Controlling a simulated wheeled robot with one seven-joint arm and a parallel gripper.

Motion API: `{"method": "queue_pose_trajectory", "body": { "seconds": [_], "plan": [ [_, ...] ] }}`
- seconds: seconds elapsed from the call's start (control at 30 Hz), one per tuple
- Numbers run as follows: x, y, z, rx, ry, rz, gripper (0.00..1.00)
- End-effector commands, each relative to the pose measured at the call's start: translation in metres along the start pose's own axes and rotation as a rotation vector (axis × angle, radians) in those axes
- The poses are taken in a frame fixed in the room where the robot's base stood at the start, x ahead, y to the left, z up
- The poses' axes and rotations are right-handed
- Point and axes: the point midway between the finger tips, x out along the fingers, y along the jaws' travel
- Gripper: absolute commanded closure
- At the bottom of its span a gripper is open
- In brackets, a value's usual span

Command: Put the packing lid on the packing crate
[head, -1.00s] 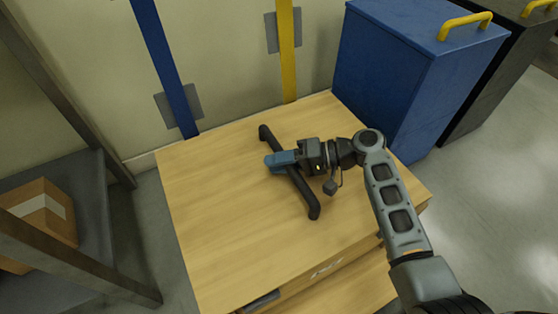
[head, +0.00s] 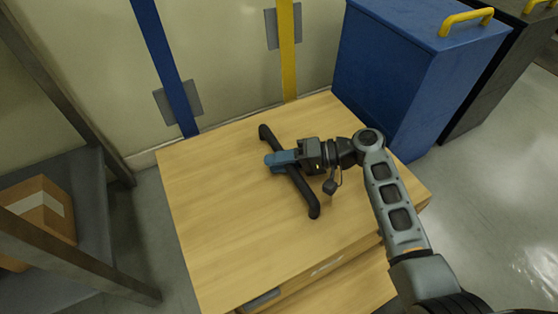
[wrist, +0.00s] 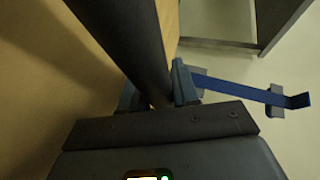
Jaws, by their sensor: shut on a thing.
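The packing lid (head: 225,225) is a broad, light-wood panel with a long black bar handle (head: 304,193) across its top. My gripper (head: 281,160) comes in from the right and is shut on the middle of this handle. In the wrist view, the blue fingers of my gripper (wrist: 157,88) sit on either side of the dark handle (wrist: 125,40). The lid hides the rest. I cannot tell whether the lid touches the crate's rim.
A blue cabinet (head: 410,85) with a yellow handle stands close behind the lid on the right, beside a black one (head: 500,80). A grey shelf (head: 85,215) with a cardboard box (head: 38,220) is at the left. The wall is behind; open floor lies right.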

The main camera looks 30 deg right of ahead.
Motion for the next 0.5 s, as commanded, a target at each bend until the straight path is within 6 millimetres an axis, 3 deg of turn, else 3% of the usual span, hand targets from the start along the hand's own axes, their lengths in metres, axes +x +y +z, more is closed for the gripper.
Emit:
{"method": "queue_pose_trajectory", "body": {
  "seconds": [0.27,0.3,0.5],
  "plan": [
    [0.0006,0.0006,-0.0016,-0.005,0.003,-0.005,1.00],
    [0.0005,0.0001,-0.0018,-0.005,0.003,-0.005,0.67],
    [0.0007,0.0014,-0.0008,-0.003,0.002,-0.003,0.48]
  ]
}}
